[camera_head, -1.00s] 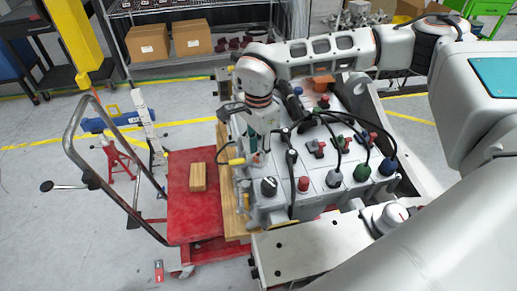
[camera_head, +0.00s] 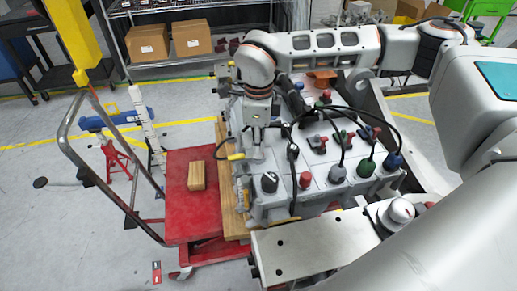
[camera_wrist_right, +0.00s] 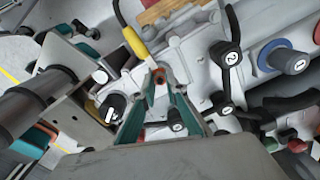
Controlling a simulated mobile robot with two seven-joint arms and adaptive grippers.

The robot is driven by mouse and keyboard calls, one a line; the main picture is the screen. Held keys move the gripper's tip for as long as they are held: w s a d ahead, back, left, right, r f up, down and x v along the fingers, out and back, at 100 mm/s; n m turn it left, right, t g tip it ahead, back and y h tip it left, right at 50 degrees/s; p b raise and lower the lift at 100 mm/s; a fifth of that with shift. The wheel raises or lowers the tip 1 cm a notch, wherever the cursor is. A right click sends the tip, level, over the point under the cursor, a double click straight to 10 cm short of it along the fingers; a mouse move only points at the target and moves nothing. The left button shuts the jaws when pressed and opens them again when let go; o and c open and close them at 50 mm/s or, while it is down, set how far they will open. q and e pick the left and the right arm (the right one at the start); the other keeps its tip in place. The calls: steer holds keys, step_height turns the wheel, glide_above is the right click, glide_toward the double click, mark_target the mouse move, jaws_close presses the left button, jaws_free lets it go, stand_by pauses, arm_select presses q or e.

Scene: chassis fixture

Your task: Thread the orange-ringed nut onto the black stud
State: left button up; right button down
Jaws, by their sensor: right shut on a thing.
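My right gripper (camera_head: 256,154) points down at the near left part of the chassis fixture (camera_head: 318,186), seen in the head view. In the right wrist view its teal-padded fingers (camera_wrist_right: 160,74) converge on a small orange-ringed nut (camera_wrist_right: 160,84) and are shut on it. The nut is hidden by the gripper in the head view. A black knob (camera_head: 269,182) stands on the fixture close to the gripper in the head view. I cannot make out the black stud for certain, nor whether the nut touches it. My left gripper is not in view.
Black cables arch over several knobs, including a green one (camera_head: 365,168) and a red one (camera_head: 305,180), right of the gripper. A yellow-ended handle (camera_head: 236,157) is close on its left. A red cart (camera_head: 187,222) carries a wooden block (camera_head: 197,176).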

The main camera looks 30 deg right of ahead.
steer(key=m, duration=0.2)
steer(key=shift+f+m+b, duration=0.2)
steer(key=shift+m+b, duration=0.1)
steer(key=shift+m, duration=0.1)
steer(key=shift+r, duration=0.15)
steer(key=shift+m, duration=1.4)
steer(key=m, duration=0.2)
steer(key=shift+m+b, duration=0.3)
steer(key=shift+m, duration=0.1)
